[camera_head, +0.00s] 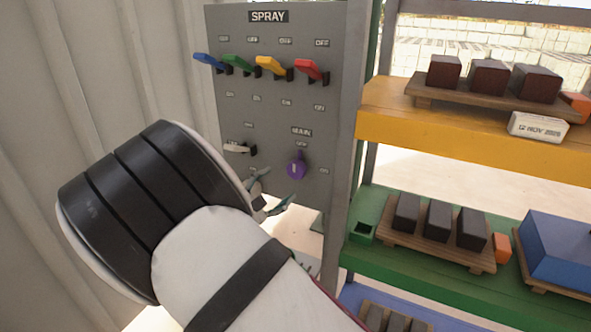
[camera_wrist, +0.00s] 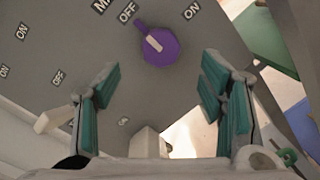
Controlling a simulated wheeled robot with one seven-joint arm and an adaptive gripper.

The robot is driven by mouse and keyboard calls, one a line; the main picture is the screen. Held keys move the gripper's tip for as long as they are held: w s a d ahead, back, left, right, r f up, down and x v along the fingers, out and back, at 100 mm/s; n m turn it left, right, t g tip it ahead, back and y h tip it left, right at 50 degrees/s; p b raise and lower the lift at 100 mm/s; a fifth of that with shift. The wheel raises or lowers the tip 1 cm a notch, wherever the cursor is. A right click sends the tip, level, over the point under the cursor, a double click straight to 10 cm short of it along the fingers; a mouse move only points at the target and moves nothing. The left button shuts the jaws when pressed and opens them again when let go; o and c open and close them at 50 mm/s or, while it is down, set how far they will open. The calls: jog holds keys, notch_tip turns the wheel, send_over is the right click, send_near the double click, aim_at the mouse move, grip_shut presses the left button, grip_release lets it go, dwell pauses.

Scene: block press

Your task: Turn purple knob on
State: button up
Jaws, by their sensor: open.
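The purple knob (camera_head: 297,167) sits low on the right side of the grey SPRAY panel (camera_head: 222,110), under the MAIN label. Its pointer is up at OFF. In the wrist view the knob (camera_wrist: 159,48) shows a pale mark, and its pointer is toward OFF at upper left; an ON label is to its right. My gripper (camera_head: 272,191) is just below and left of the knob in the head view. In the wrist view the teal fingers of my gripper (camera_wrist: 160,88) are spread and empty. The knob appears ahead of the fingertips, roughly centred between them, apart from both.
Blue (camera_head: 208,61), green (camera_head: 238,62), yellow (camera_head: 270,67) and red (camera_head: 311,70) switches line the panel's upper part. A white switch (camera_head: 236,148) is left of the knob. A yellow shelf (camera_head: 385,105) and green shelf (camera_head: 370,225) with block trays stand at right.

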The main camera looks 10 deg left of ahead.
aim_at(294, 172)
jog(key=x, duration=1)
jog(key=c, duration=1.2)
jog(key=shift+o, duration=0.2)
